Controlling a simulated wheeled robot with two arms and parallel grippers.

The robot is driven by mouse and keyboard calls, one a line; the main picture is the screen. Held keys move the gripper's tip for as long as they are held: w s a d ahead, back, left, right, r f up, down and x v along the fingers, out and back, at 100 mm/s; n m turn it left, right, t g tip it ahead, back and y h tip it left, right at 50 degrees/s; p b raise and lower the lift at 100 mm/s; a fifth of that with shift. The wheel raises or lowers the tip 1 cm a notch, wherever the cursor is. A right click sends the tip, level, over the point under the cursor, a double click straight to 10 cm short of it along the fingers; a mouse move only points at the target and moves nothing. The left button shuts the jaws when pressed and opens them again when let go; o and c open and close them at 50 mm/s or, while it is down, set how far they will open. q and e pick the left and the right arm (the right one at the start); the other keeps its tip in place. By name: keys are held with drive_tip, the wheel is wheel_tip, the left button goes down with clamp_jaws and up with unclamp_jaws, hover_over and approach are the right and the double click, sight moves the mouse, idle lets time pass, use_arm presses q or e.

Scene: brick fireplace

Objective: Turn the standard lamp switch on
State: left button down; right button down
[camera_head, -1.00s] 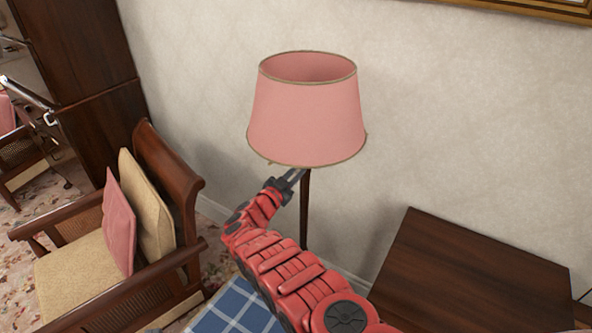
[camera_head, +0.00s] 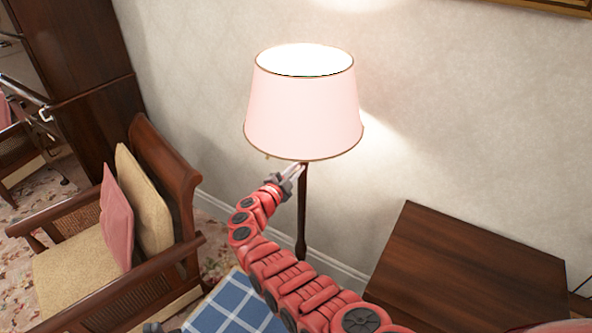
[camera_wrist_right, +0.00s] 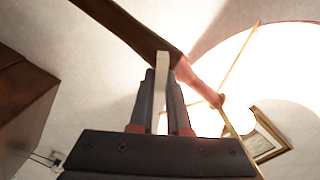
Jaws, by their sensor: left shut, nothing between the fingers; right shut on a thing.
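The standard lamp (camera_head: 303,110) has a pink shade on a dark wooden pole (camera_head: 302,215), and its shade now glows brightly. My right gripper (camera_head: 296,171) is just under the shade, beside the top of the pole. In the right wrist view its fingers (camera_wrist_right: 163,95) are closed on a small pale strip, which seems to be the lamp switch (camera_wrist_right: 162,68). The pole (camera_wrist_right: 130,28) passes close behind the fingertips, and the lit shade (camera_wrist_right: 285,70) fills the right side. My left gripper (camera_head: 152,327) barely shows at the bottom edge, shut and empty.
A wooden armchair (camera_head: 75,275) with cushions stands at the left. A dark wooden table (camera_head: 470,275) is at the right. A blue checked cloth surface (camera_head: 232,307) lies below my right arm. The wall is close behind the lamp.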

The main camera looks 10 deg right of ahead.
drive_tip(key=m+b, duration=0.2)
drive_tip(key=f+m+b, duration=0.1)
drive_tip(key=m+b, duration=0.2)
drive_tip(key=shift+s+d+b, duration=0.1)
drive_tip(key=shift+d+b, duration=0.05)
drive_tip(key=shift+b, duration=0.15)
drive_tip(key=shift+m+b, duration=1)
drive_tip(key=shift+b, duration=0.1)
drive_tip(key=c, duration=0.9)
unclamp_jaws()
drive_tip(key=b+v, duration=0.2)
drive_tip(key=v, duration=1.5)
drive_tip(key=shift+s+a+r, duration=0.1)
drive_tip(key=shift+s+a, duration=0.05)
drive_tip(key=shift+a, duration=0.1)
